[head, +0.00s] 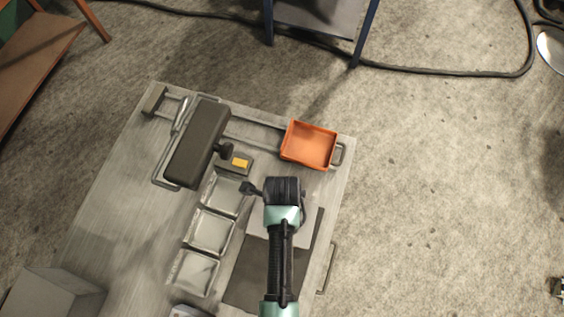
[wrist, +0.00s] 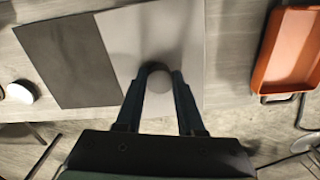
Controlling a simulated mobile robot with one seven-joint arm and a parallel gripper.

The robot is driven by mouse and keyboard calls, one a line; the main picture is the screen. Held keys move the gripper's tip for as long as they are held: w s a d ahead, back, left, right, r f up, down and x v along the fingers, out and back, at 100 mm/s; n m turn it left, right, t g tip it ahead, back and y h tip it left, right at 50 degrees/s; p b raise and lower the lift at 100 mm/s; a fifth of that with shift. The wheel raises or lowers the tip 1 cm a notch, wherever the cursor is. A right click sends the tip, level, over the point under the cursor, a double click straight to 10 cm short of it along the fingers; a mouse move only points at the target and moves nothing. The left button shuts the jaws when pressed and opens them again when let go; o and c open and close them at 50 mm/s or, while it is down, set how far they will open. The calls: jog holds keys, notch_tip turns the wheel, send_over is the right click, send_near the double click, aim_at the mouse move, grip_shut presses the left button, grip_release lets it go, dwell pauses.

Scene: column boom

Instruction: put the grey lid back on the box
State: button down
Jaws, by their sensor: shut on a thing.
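The grey lid (wrist: 125,40) is a flat light-grey plate with a round grey knob (wrist: 158,88). My gripper (wrist: 158,84) is shut on the knob, one finger on each side, in the wrist view. In the head view my gripper (head: 283,190) is above the table's right part and hides the knob; part of the lid (head: 300,233) shows beside my arm. The lid overlaps a dark grey mat (head: 248,280); I cannot tell whether it touches it. A pale grey box-like thing (head: 50,292) stands at the lower left, cut off by the frame; its inside is unclear.
An orange tray (head: 309,146) sits at the table's far right corner. A dark block (head: 197,143), a small piece with a yellow patch (head: 240,163) and a row of clear trays (head: 209,232) lie left of my gripper. The table's left part (head: 120,200) is mostly clear.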

dwell(0.3)
grip_release()
dwell(0.4)
jog(key=shift+r+p, duration=3.55)
jog(key=shift+p, duration=0.15)
jog(key=shift+c, duration=0.3)
grip_shut()
